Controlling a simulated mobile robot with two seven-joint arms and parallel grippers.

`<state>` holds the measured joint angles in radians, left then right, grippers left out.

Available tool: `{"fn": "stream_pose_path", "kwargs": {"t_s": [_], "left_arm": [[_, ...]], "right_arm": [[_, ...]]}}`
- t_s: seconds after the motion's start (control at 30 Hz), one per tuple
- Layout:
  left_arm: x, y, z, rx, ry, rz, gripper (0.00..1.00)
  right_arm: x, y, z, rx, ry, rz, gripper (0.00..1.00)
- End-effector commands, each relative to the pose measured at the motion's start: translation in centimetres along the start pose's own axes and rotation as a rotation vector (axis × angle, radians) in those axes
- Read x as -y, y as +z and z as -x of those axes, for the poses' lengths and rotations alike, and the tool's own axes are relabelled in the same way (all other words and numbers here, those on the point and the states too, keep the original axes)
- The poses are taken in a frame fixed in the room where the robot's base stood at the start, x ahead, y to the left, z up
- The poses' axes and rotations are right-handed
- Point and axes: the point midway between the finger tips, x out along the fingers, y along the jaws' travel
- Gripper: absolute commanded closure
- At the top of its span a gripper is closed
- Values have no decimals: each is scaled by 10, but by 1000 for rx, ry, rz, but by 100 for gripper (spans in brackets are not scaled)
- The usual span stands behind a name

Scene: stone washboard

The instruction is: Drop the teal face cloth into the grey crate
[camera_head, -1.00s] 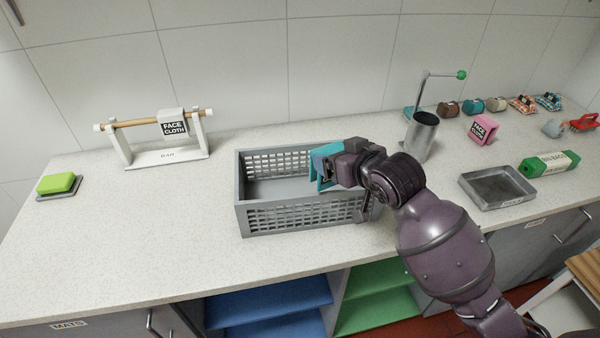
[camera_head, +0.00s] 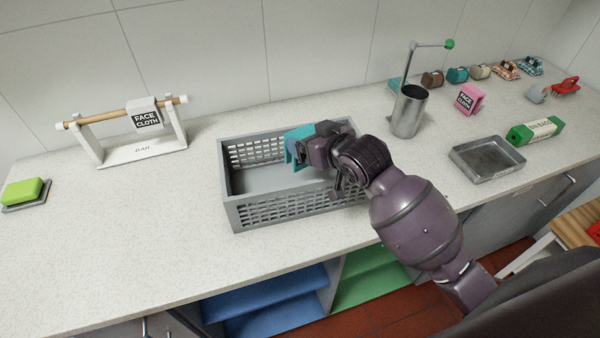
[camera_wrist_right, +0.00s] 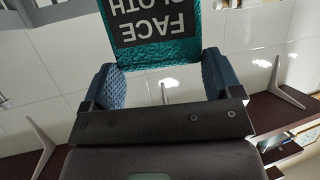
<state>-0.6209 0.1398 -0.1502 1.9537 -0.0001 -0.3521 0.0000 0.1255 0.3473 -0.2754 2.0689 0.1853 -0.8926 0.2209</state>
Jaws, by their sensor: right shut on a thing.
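The teal face cloth (camera_head: 292,148) is held by my right gripper (camera_head: 305,152) over the right half of the grey crate. In the right wrist view the cloth (camera_wrist_right: 190,52) shows at the top with its dark FACE CLOTH label, between the two blue fingers of the gripper (camera_wrist_right: 162,82). The grey crate (camera_head: 245,216) has slatted walls and stands on the counter; the inside that shows is empty. My right arm and the cloth hide its right part. Whether the cloth's lower edge is below the rim I cannot tell. My left gripper is out of view.
A metal cup (camera_head: 409,112), a tray (camera_head: 486,160) and a green roll box (camera_head: 536,130) are right.

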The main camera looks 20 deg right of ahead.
Motion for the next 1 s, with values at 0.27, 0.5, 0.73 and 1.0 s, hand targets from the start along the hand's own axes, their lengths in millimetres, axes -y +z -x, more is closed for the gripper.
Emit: {"fn": "stream_pose_path", "kwargs": {"t_s": [0.27,0.5,0.73,1.0], "left_arm": [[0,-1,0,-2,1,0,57],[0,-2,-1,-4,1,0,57],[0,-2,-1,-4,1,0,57],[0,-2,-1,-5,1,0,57]], "right_arm": [[0,15,-6,1,0,0,39],[0,16,-6,-1,0,0,39],[0,16,-6,0,0,0,0],[0,16,-2,1,0,0,0]]}}
